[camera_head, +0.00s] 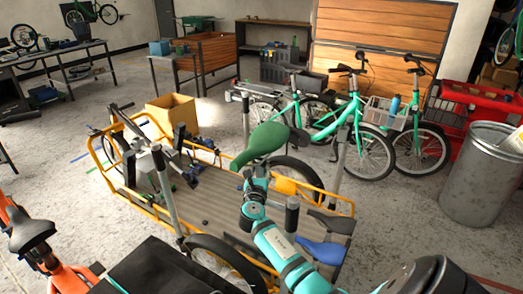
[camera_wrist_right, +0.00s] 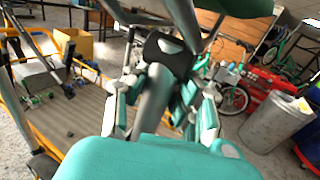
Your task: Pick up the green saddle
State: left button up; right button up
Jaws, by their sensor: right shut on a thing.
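The green saddle (camera_head: 262,145) is in the middle of the head view, above the cargo bike's wooden deck, with its nose pointing down-left. Its underside shows at the top edge of the wrist view (camera_wrist_right: 236,7). My right gripper (camera_head: 256,180) is just below the saddle. In the right wrist view its teal fingers (camera_wrist_right: 160,100) stand on both sides of a grey post that runs up toward the saddle. The gripper is shut on this post under the saddle. The exact contact is partly hidden. My left gripper is in neither view.
The yellow-framed cargo bike (camera_head: 215,208) lies below, with a cardboard box (camera_head: 172,113) behind it. A blue saddle (camera_head: 322,251) and a black saddle (camera_head: 331,223) are right of my arm. Green bikes (camera_head: 345,125) stand behind. A metal bin (camera_head: 478,175) is at right.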

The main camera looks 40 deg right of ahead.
aim_at(258, 144)
grip_shut()
jog(key=shift+f, duration=0.1)
jog(key=shift+w, duration=0.1)
jog(key=shift+d+r, duration=0.1)
jog(key=shift+r, duration=0.4)
jog(key=r, duration=0.4)
jog(key=r+p, duration=0.1)
jog(key=r, duration=0.4)
jog(key=shift+a+r, duration=0.2)
jog(key=shift+r, duration=0.05)
jog(key=shift+d+r+p, duration=0.15)
jog(key=shift+r+p, duration=0.3)
jog(key=shift+p, duration=0.15)
notch_tip(258, 144, up, 9)
jog(key=p, duration=1)
dwell(0.6)
